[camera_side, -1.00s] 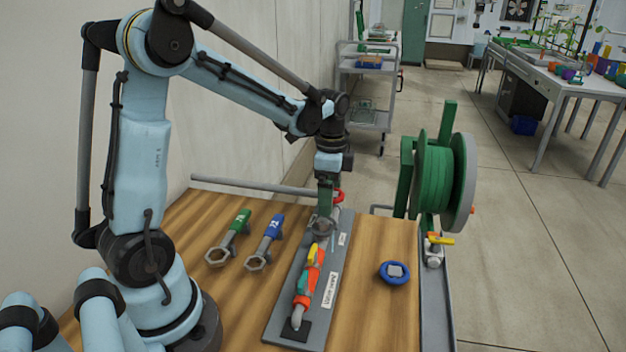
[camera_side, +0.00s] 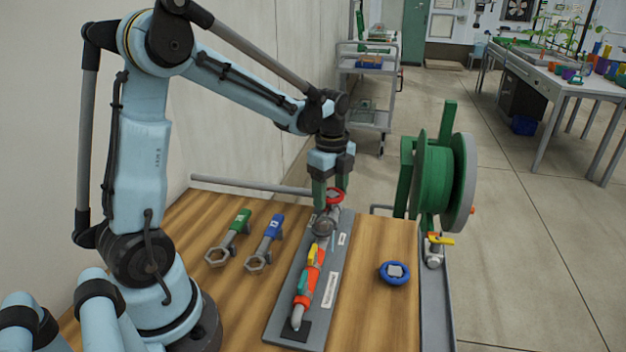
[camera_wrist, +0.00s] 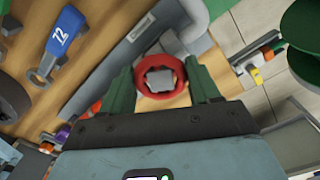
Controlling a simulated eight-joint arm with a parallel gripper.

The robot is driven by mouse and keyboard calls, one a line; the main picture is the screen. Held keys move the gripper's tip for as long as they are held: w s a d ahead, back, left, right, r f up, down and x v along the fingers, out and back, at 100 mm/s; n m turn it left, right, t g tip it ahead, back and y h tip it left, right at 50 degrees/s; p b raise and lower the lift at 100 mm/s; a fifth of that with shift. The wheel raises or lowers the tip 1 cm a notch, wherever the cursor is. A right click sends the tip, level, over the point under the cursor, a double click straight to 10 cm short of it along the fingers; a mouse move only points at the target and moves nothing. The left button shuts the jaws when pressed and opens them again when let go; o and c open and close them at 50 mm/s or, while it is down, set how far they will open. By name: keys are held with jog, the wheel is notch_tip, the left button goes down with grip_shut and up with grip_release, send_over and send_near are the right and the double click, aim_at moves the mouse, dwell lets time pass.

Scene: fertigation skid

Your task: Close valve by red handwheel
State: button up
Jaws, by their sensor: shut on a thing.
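The red handwheel (camera_wrist: 141,76) is a ring around a grey hub in the wrist view, on the pipe at the far end of the grey plate (camera_side: 279,322). In the side view the handwheel (camera_side: 338,194) shows partly behind a finger. My gripper (camera_wrist: 162,88) points down at it with one green finger on each side of the rim, shut on the wheel. In the side view my gripper (camera_side: 329,200) is at the far end of the pipe. The near part of the pipe carries a yellow and green lever (camera_side: 312,257) and orange fittings (camera_side: 306,284).
A green wrench (camera_side: 236,226) and a blue wrench (camera_side: 270,231) lie left of the plate. A green hose reel (camera_side: 435,182) stands at the right edge.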

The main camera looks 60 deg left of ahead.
jog(key=shift+s, duration=0.1)
jog(key=m, duration=0.5)
jog(key=shift+m, duration=0.8)
jog(key=m, duration=0.3)
jog(key=shift+m, duration=0.3)
jog(key=o, duration=0.6)
jog(key=shift+m, duration=0.5)
jog(key=o, duration=0.5)
